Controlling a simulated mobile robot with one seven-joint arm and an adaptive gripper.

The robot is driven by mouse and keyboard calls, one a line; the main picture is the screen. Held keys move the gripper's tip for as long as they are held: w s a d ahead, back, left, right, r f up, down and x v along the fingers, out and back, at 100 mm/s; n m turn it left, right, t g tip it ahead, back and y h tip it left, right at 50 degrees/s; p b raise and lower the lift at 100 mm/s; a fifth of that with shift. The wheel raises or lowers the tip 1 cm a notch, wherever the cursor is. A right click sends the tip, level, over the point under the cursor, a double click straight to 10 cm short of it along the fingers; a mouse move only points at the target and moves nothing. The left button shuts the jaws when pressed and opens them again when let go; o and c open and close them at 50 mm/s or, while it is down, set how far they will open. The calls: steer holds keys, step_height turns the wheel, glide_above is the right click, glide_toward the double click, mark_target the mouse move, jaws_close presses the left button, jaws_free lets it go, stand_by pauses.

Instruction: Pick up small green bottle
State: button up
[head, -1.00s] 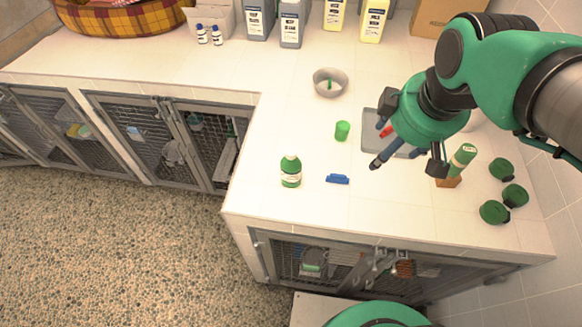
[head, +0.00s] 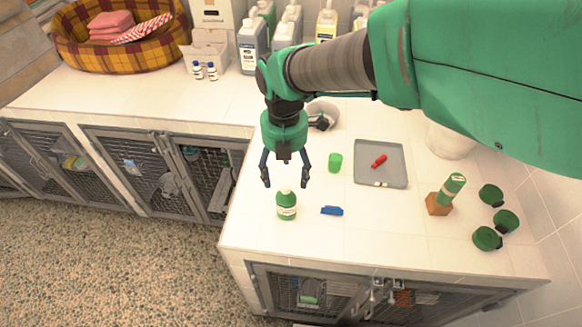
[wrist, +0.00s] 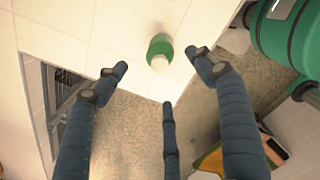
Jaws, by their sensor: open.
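The small green bottle (head: 287,207) has a white label and a pale cap. It stands upright on the white tiled counter near its front-left corner. In the wrist view the bottle (wrist: 159,47) is seen from above, its cap towards me, ahead of the fingertips and between the two outer fingers. My gripper (head: 286,180) is open and empty, pointing down above the bottle. In the wrist view the fingers of my gripper (wrist: 160,68) are spread, with no visible contact with the bottle.
A blue clip-like object (head: 332,211) lies just right of the bottle. A green cup (head: 335,162) and a grey tray (head: 393,178) holding a red item are behind it. A green tube in a wooden block (head: 438,205) stands further right. The counter edge is close on the left.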

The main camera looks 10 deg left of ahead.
mark_target(285, 186)
steer(key=shift+a+f, duration=0.15)
steer(key=shift+f+b, duration=0.5)
steer(key=shift+f, duration=3.75)
steer(key=shift+f, duration=0.1)
steer(key=shift+f+b, duration=0.4)
steer(key=shift+f, duration=2.1)
steer(key=c, duration=1.5)
